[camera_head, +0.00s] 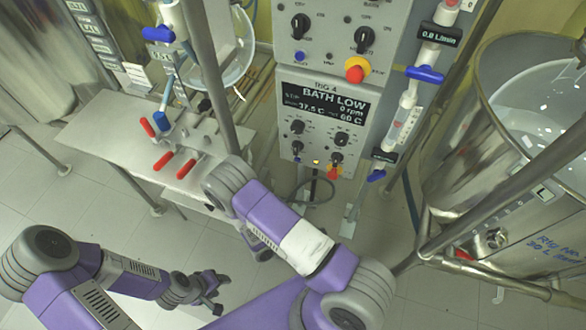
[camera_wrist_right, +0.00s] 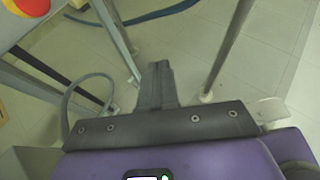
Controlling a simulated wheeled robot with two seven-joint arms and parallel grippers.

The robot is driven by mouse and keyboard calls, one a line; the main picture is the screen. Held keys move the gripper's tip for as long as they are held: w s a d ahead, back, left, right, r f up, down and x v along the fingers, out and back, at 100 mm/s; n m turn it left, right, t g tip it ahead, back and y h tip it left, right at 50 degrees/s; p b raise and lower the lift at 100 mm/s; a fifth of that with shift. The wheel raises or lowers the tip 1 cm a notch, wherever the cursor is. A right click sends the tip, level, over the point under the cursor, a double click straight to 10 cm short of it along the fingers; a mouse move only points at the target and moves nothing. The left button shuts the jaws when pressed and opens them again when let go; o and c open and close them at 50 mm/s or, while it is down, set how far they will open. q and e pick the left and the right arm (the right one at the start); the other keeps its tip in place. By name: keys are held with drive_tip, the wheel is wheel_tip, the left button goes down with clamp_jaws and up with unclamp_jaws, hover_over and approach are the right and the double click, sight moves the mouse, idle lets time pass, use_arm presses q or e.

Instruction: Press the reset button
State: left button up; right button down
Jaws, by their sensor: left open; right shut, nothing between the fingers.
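The grey control panel (camera_head: 322,120) stands at the top middle of the head view, with a lit display reading "BATH LOW". A small blue button (camera_head: 300,57) is on its upper part and another small blue button (camera_head: 297,157) is at the lower left; their labels are too small to read. My left gripper (camera_head: 215,291) is open and empty at the lower left, well away from the panel. My right gripper (camera_wrist_right: 160,72) is shut and empty in the right wrist view, over the floor. In the head view it is largely hidden behind my right arm.
A metal bench (camera_head: 110,135) with red-handled clamps is left. A steel vessel (camera_head: 490,190) stands right. Metal poles (camera_head: 205,70) cross the space.

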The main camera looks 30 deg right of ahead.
sight(297, 160)
drive_tip(key=w+a+r+n+t, duration=0.2)
drive_tip(key=w+a+n+t, duration=0.1)
drive_tip(key=w+t, duration=0.3)
drive_tip(key=w+a+r+n+t+h, duration=0.1)
drive_tip(key=w+a+r+n+t, duration=0.1)
drive_tip(key=w+n+t, duration=0.4)
drive_tip(key=shift+w+a+r+t, duration=0.4)
drive_tip(key=shift+w+a+t, duration=0.4)
drive_tip(key=shift+w, duration=0.3)
drive_tip(key=shift+d, duration=0.1)
drive_tip(key=b+x, duration=0.3)
drive_tip(key=x, duration=1)
drive_tip(key=shift+d+f+b, duration=0.1)
drive_tip(key=shift+d+b, duration=0.05)
drive_tip(key=shift+b, duration=0.2)
drive_tip(key=shift+w+d, duration=0.2)
drive_tip(key=shift+w, duration=0.1)
drive_tip(key=shift+d, duration=0.1)
